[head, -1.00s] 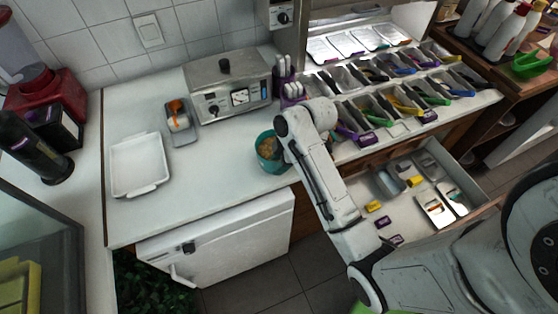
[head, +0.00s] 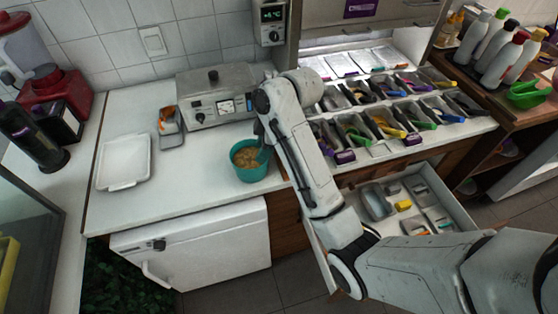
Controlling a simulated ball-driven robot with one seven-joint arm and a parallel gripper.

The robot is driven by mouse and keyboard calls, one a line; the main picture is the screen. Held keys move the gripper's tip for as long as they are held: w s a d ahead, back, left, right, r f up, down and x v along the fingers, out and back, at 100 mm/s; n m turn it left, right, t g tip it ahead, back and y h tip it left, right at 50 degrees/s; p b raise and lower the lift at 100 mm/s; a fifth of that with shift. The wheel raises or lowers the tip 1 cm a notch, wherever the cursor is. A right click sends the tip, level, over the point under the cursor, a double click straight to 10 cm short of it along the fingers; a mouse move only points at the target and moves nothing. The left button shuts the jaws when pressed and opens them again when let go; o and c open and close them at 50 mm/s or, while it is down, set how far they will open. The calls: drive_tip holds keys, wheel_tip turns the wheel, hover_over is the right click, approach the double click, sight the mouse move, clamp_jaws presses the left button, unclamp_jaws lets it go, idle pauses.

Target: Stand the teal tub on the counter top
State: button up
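The teal tub (head: 249,173) is upright at the front part of the white counter top (head: 190,190), with tan, crumbly contents showing inside. I cannot tell whether its base touches the counter. My gripper (head: 262,146) is at the tub's right side, near its rim. My arm hides most of the gripper, so its fingers and any hold on the tub cannot be made out.
A white tray (head: 124,162) lies to the left on the counter. A metal appliance (head: 216,98) and a small container with an orange item (head: 169,121) stand behind. An open drawer (head: 447,196) is to the right, below the topping bins. Counter left of the tub is clear.

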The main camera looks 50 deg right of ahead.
drive_tip(key=s+a+f+m+g, duration=0.1)
drive_tip(key=s+a+f+m, duration=0.4)
drive_tip(key=s+f, duration=0.4)
drive_tip(key=s+a+f+m+g+h, duration=0.1)
drive_tip(key=s+m, duration=0.1)
drive_tip(key=s, duration=0.6)
drive_tip(key=s+a+m+g+h, duration=0.1)
drive_tip(key=s+a+m, duration=0.1)
drive_tip(key=s, duration=0.6)
drive_tip(key=shift+s+f+h, duration=0.25)
drive_tip(key=shift+f+h, duration=0.15)
